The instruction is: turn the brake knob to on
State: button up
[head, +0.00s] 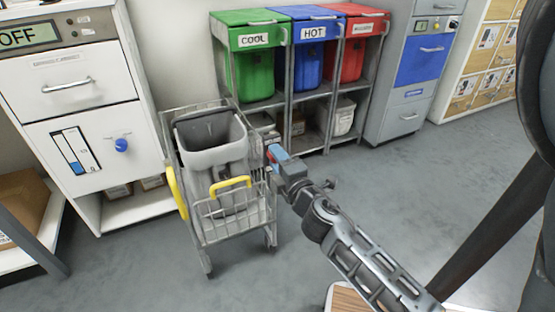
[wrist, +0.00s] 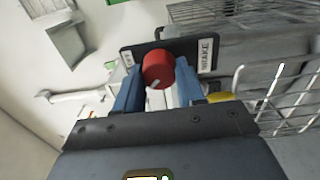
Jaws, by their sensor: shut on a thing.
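The red brake knob (wrist: 157,66) sits on a dark plate (wrist: 205,52) with small white labels near both ends. A pale mark on the knob's face points toward the lower left in the wrist view. My gripper (wrist: 160,86) has its blue fingers on either side of the knob and is shut on it. In the head view my gripper (head: 275,153) is at the right side of the grey wire cart (head: 205,232), and the knob is mostly hidden there. The label text is too small to read surely.
The cart holds a grey bin (head: 208,158) and has a yellow handle (head: 231,184). A white cabinet (head: 75,110) with a blue knob (head: 121,145) stands at left. Green, blue and red bins (head: 310,85) stand behind on a rack.

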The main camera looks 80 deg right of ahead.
jog(key=o, duration=1)
jog(key=shift+o, duration=0.2)
jog(key=b+v, duration=0.2)
jog(key=v, duration=0.6)
jog(key=shift+b, duration=0.3)
